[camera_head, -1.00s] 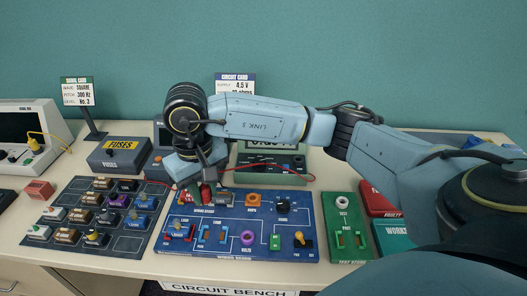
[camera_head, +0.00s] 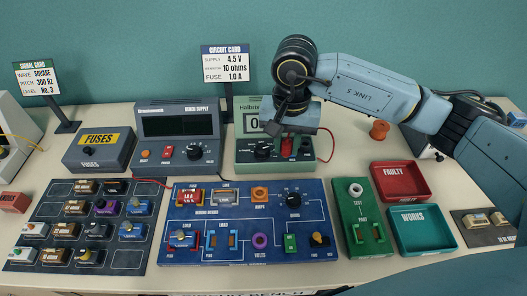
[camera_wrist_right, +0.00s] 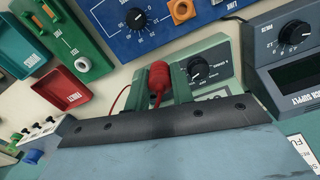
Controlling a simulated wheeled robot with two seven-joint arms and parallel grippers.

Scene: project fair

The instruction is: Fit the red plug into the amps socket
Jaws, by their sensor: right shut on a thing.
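The red plug (camera_head: 287,147) is in my right gripper (camera_head: 291,143), in front of the green multimeter (camera_head: 247,153). In the right wrist view the red plug (camera_wrist_right: 157,82) stands between the two fingers of my right gripper (camera_wrist_right: 160,92), which are shut on it. A red lead runs from it beside the meter. The plug's lower end is hard to make out. The amps socket (camera_head: 260,194) is an orange square on the blue circuit board (camera_head: 210,252), labelled AMPS, and looks empty. It also shows in the right wrist view (camera_wrist_right: 181,11). My left gripper is not in view.
A grey bench supply (camera_head: 178,128) stands left of the meter. A dark component board (camera_head: 140,262) lies left of the blue board. A green test stand (camera_head: 362,220), red faulty tray (camera_head: 428,192) and teal works tray (camera_head: 455,240) are to the right. An orange spool (camera_head: 379,130) stands behind.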

